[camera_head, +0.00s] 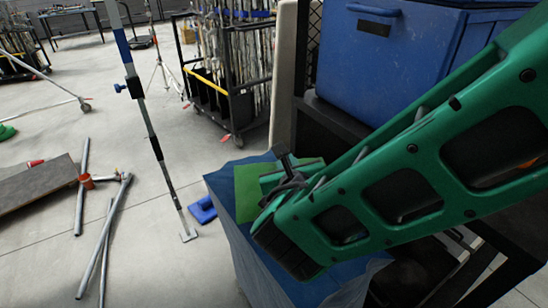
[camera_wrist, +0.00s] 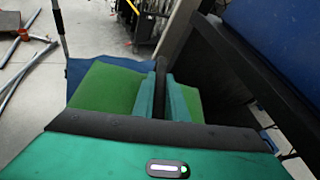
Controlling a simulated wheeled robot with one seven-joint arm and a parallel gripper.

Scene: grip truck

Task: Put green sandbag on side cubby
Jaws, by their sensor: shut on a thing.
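The green sandbag (camera_head: 236,193) shows at the tip of my green arm in the head view, partly hidden by my gripper (camera_head: 288,178). In the wrist view the sandbag (camera_wrist: 104,88) spreads to both sides of my gripper (camera_wrist: 161,98). The two teal fingers are shut on a dark strap at the middle of the sandbag. The bag is over or on a blue, cloth-like surface (camera_head: 255,245); I cannot tell whether it touches. Which part is the side cubby I cannot tell for sure; a dark frame stands at the right.
A large blue bin (camera_head: 380,55) sits on the dark frame at the right, close to my arm. A black rack cart (camera_head: 237,70) stands behind. A pole stand (camera_head: 152,130), a blue object (camera_head: 203,210) and loose pipes (camera_head: 100,240) are on the floor at the left.

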